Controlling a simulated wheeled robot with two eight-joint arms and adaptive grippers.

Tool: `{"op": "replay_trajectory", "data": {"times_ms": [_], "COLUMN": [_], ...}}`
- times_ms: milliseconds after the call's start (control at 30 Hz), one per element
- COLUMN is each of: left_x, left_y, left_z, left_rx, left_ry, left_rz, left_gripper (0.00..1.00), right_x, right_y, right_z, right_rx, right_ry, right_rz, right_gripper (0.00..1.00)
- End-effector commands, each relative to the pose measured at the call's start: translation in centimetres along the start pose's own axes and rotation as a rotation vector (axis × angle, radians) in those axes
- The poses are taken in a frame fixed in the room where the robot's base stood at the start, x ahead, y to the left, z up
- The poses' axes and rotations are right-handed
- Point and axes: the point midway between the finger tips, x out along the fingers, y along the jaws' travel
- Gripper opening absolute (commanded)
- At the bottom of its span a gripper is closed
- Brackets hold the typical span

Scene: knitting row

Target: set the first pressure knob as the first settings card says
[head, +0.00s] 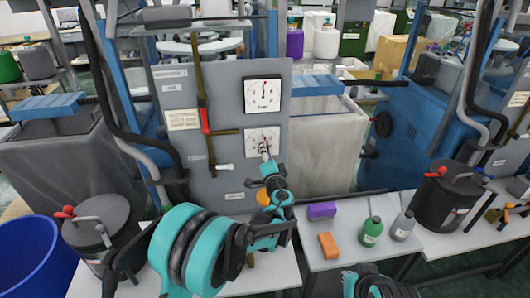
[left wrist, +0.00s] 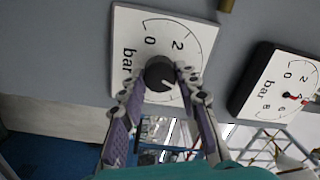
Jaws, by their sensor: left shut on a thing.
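The pressure knob (left wrist: 160,73) is a dark round knob on a white dial plate (left wrist: 128,28) marked 0, 2 and "bar". A pale pointer line on it aims to the lower right in the left wrist view. The dial plate also shows on the grey panel in the head view (head: 250,136). My left gripper (head: 265,154) is at the knob, its fingers on either side of it and shut on it (left wrist: 161,88). A cream card (head: 183,119) is fixed on the panel's left; its writing is too small to read. My right gripper's fingers are not visible.
A white gauge (head: 263,95) with a red needle sits above the dial. A red-handled lever (head: 205,120) stands left of it. A purple block (head: 322,210), an orange block (head: 328,245) and a green bottle (head: 372,231) stand on the table to the right.

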Motion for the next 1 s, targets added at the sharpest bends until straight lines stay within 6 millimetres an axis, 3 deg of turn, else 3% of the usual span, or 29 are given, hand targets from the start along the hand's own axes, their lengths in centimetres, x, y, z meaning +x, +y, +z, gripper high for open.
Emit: {"op": "replay_trajectory", "data": {"times_ms": [300, 800, 833, 900, 1000], "left_x": [-0.03, -0.03, -0.03, -0.03, -0.02], "left_y": [0.11, 0.11, 0.1, 0.1, 0.08], "left_z": [0.04, 0.03, 0.03, 0.02, 0.02], "left_rx": [0.121, 0.14, 0.14, 0.141, 0.141], "left_ry": [0.003, 0.004, 0.004, 0.004, 0.004], "left_rz": [-0.002, -0.003, -0.003, -0.003, -0.003], "left_gripper": [0.03, 0.03, 0.39, 0.53, 0.53], "right_x": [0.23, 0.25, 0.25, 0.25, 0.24], "right_y": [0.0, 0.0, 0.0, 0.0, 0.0], "right_z": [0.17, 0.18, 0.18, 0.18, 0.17], "right_rx": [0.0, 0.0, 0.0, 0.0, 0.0], "right_ry": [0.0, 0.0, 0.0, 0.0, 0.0], "right_rz": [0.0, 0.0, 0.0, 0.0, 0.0], "right_gripper": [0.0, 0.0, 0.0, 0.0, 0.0]}}
